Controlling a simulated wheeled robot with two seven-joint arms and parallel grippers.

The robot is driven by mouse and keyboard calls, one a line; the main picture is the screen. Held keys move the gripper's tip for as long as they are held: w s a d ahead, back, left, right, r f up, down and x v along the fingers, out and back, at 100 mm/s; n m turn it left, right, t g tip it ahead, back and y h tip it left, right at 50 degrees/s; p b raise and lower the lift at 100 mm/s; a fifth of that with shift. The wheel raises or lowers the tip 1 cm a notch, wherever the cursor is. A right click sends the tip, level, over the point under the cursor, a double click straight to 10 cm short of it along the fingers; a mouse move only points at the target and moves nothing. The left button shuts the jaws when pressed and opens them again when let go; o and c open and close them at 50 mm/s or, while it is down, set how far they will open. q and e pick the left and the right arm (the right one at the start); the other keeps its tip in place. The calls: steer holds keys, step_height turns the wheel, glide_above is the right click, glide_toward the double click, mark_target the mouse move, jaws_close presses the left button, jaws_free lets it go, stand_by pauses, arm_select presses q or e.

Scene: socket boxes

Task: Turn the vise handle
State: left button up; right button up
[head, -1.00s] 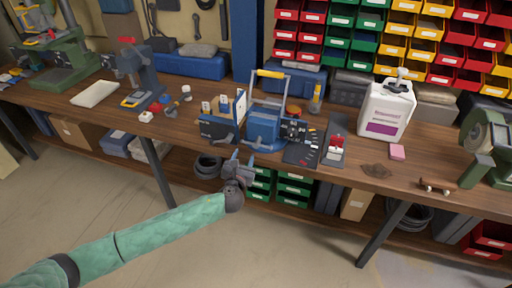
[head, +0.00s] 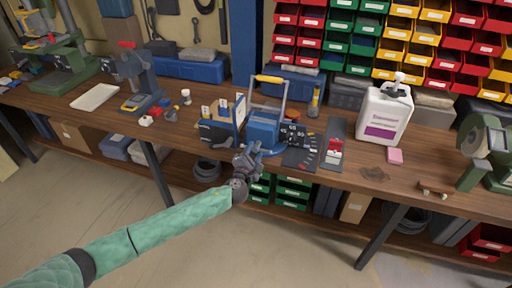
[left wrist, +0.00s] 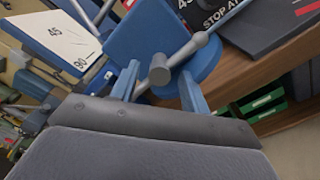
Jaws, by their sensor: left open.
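The blue vise (head: 262,132) stands at the front edge of the wooden bench. In the left wrist view its round blue part (left wrist: 205,62) shows, with a grey bar handle (left wrist: 187,50) ending in a thick knob (left wrist: 159,72). My left gripper (head: 247,156) is at the front of the vise, at the bench edge. In the left wrist view its two blue fingers (left wrist: 160,88) are open, with the handle's knob end between or just beyond them; contact cannot be told. In the head view the handle is hard to make out behind the gripper. My right gripper is not in view.
A board marked 45 and 90 (left wrist: 55,35) stands left of the vise. Dark marked plates (head: 300,158) lie to its right. Green drawers (head: 292,190) sit under the bench.

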arm_select(q)
steer(key=shift+x, duration=1.3)
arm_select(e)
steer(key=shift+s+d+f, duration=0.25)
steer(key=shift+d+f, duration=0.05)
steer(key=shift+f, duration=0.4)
arm_select(q)
steer(key=shift+c, duration=0.3)
steer(key=c, duration=0.9)
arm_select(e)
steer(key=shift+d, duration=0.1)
arm_select(q)
steer(key=shift+f, duration=0.1)
